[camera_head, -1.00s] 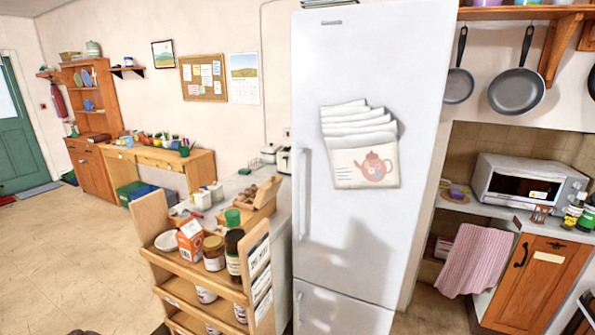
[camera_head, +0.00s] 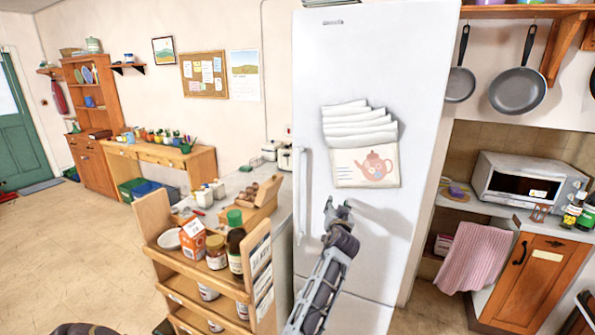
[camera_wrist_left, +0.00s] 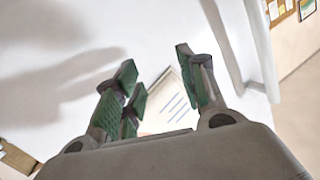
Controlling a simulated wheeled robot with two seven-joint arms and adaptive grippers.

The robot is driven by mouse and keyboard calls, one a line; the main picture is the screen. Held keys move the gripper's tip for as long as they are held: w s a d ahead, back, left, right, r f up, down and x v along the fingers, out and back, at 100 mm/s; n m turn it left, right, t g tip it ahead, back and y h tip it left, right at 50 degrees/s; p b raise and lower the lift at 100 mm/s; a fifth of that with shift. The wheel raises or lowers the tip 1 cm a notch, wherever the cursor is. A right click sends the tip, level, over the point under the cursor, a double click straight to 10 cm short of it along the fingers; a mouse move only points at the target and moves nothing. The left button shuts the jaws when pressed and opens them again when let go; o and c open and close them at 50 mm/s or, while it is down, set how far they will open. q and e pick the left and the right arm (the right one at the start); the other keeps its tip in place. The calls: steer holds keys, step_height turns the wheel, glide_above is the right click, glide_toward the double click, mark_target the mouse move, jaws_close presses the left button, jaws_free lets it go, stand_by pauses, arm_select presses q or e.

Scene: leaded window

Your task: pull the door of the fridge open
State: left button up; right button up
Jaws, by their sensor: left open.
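The fridge (camera_head: 375,60) is tall and white, and its upper door is shut above a lower door (camera_head: 340,310). A long upright white handle (camera_head: 302,195) runs along the left side of the upper door. My left gripper (camera_head: 338,210) is in front of the upper door, to the right of the handle's lower part and apart from it. In the left wrist view my left gripper (camera_wrist_left: 165,85) is open and empty, its green pads apart. The handle (camera_wrist_left: 262,55) shows there to the right of the fingers. My right gripper is in neither view.
A wooden rack (camera_head: 205,290) with a carton, jars and bottles stands left of the fridge, close to its front. A counter (camera_head: 235,185) is behind it. Papers (camera_head: 362,150) hang on the door.

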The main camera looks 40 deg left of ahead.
arm_select(q)
steer(key=s+a+r+n+g+y, duration=0.3)
steer(key=s+a+r+n+y, duration=0.2)
steer(key=s+a+r+n, duration=0.2)
step_height(320, 180, up, 2)
steer(key=shift+s+a+r, duration=0.15)
steer(key=shift+s, duration=0.45)
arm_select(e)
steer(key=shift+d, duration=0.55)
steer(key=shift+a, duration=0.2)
